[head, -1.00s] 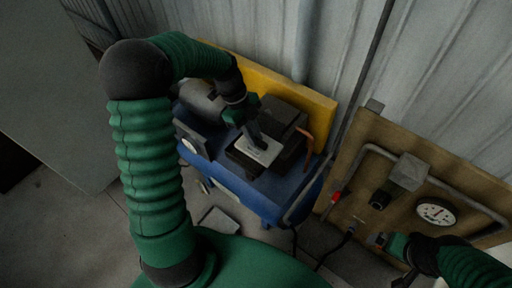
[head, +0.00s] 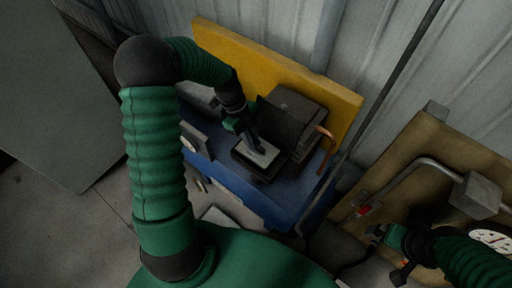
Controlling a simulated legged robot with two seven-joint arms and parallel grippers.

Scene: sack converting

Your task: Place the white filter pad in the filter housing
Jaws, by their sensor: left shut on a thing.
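The white filter pad (head: 262,155) is a small pale flat piece over the dark filter housing (head: 240,166), on top of the blue machine. The housing's dark rim shows around the pad's near and left edges; I cannot tell whether the pad touches its floor. My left gripper (head: 257,146) points down and is shut on the pad, hiding part of its upper side. My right gripper (head: 376,235) is at the lower right, away from the pad, by the brown board. Its fingers are too small and dark to read.
A raised dark lid or box (head: 290,113) stands just behind the housing, with a copper pipe (head: 325,137) at its right. A yellow panel (head: 280,72) backs the blue machine (head: 285,190). A brown board (head: 440,150) carries grey piping and a gauge.

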